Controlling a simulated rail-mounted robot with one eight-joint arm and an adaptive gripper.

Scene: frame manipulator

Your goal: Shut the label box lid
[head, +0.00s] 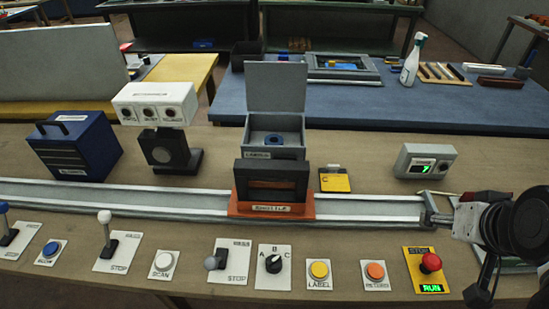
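The label box (261,143) is a grey box behind the rail near the middle of the bench. Its lid (276,88) stands upright at the back, so the box is open. The dark shuttle frame on the rail hides part of the box's front. My gripper (478,290) is at the lower right edge, far to the right of the box and apart from it. It is dark and partly cut off by the frame, so I cannot tell whether it is open or shut.
The orange-based shuttle (272,209) sits on the rail (150,200) in front of the box. A yellow card holder (335,180) and a display unit (425,161) stand to the right. Levers and buttons, including a red stop button (431,262), line the front.

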